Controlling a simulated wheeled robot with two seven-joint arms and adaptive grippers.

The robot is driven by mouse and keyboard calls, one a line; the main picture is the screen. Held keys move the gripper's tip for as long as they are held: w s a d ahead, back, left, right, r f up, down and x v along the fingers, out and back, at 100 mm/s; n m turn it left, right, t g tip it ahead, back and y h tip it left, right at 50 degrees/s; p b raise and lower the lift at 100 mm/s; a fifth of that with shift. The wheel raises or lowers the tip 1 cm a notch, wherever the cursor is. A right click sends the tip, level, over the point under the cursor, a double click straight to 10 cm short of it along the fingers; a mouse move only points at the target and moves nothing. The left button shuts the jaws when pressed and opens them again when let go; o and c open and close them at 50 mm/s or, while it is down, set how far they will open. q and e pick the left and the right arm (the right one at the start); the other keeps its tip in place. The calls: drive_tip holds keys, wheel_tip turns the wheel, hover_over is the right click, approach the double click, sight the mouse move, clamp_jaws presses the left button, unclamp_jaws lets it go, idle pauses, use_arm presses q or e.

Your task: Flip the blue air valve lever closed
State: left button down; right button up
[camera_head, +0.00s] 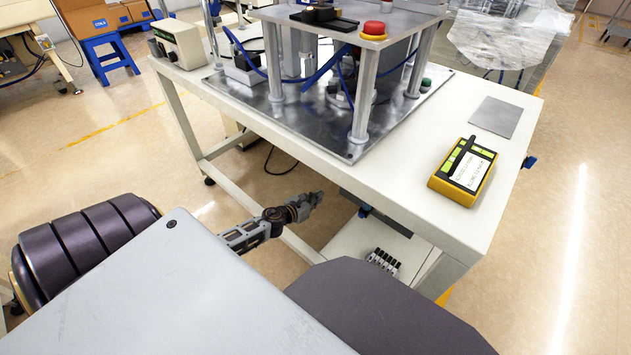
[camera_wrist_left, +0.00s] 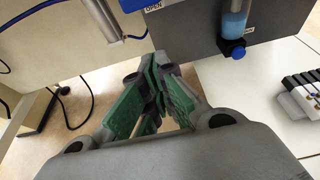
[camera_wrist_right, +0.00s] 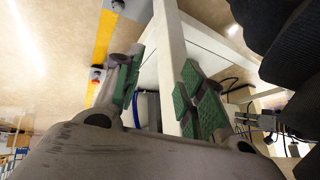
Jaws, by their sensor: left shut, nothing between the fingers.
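The left wrist view shows a dark grey panel with a label reading OPEN (camera_wrist_left: 154,7). A blue piece (camera_wrist_left: 130,4) beside the label, cut by the top edge, looks like part of the valve lever; its full angle is hidden. My left gripper (camera_wrist_left: 157,80) is shut and empty, below and apart from it. In the head view the left gripper (camera_head: 318,197) is low beside the table's near edge, and the lever cannot be made out. My right gripper (camera_wrist_right: 162,88) shows only in the right wrist view, open and empty near a white table leg.
A clear blue-tinted bowl with a blue knob (camera_wrist_left: 236,48) hangs right of the label. The white table (camera_head: 480,215) carries the feeder machine on a metal plate (camera_head: 340,145) and a yellow handheld device (camera_head: 463,171). Black-and-white connectors (camera_head: 383,261) sit on the lower shelf.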

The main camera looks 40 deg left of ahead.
use_arm(q)
drive_tip(key=w+r+b, duration=0.1)
drive_tip(key=w, duration=0.6)
drive_tip(key=shift+w+d, duration=0.3)
drive_tip(key=shift+w, duration=0.1)
use_arm(e)
drive_tip(key=shift+a+f+t, duration=0.2)
drive_tip(key=shift+f+t, duration=0.1)
drive_tip(key=shift+f, duration=0.65)
use_arm(q)
drive_tip(key=shift+r, duration=0.15)
use_arm(e)
drive_tip(key=shift+s+f, duration=0.1)
drive_tip(key=shift+s, duration=0.05)
use_arm(q)
drive_tip(key=shift+r, duration=0.1)
use_arm(e)
drive_tip(key=shift+d, duration=0.2)
use_arm(q)
drive_tip(key=shift+a+m, duration=0.1)
drive_tip(key=shift+m, duration=0.2)
use_arm(e)
drive_tip(key=shift+r, duration=0.2)
